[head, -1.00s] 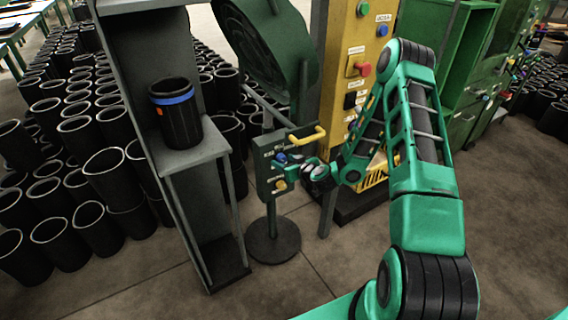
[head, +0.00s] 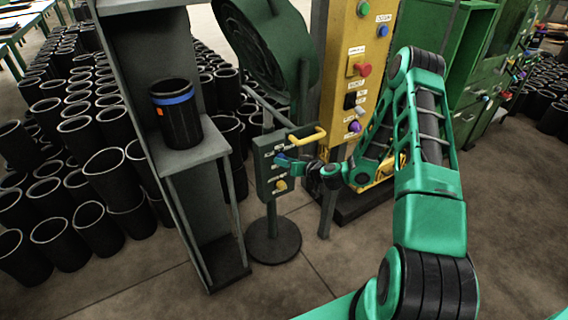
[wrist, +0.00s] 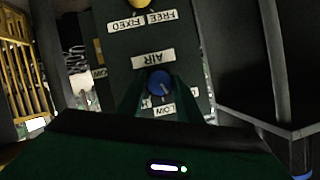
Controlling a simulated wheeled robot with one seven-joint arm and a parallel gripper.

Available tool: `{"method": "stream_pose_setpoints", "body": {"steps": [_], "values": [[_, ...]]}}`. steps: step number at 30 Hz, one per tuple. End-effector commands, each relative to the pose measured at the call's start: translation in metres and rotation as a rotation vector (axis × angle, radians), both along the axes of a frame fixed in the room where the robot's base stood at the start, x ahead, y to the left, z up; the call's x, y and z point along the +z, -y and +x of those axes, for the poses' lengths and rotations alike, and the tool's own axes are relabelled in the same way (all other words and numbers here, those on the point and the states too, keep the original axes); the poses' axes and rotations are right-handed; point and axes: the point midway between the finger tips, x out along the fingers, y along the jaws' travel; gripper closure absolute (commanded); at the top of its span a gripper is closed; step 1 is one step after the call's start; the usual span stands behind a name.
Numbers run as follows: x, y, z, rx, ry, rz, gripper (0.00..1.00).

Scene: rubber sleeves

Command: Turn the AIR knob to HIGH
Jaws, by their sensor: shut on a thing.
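The AIR knob (wrist: 159,82) is blue, on a dark green control box (head: 263,178) on a round-based stand. In the wrist view the box appears upside down, with an AIR label (wrist: 153,58) and a LOW label (wrist: 164,109) around the knob. A pale mark shows on the knob's face, towards the LOW label side; its exact setting is hard to read. My gripper (wrist: 158,90) has its green fingers on both sides of the knob, shut on it. In the head view my gripper (head: 291,164) reaches the box from the right and partly hides the knob.
A yellow knob (head: 281,185) with FREE and FIXED labels sits on the same box. A yellow handle (head: 309,139) sticks out above my gripper. A yellow button panel (head: 350,70) stands behind. A grey shelf (head: 190,155) with a black sleeve (head: 177,125) stands left.

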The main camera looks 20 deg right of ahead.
Motion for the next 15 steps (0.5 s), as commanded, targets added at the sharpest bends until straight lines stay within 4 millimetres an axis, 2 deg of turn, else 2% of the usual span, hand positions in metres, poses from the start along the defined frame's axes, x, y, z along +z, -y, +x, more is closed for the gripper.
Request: {"method": "stream_pose_setpoints", "body": {"steps": [15], "values": [[-0.0045, 0.0060, -0.0007, -0.007, -0.083, 0.483, 0.90]]}}
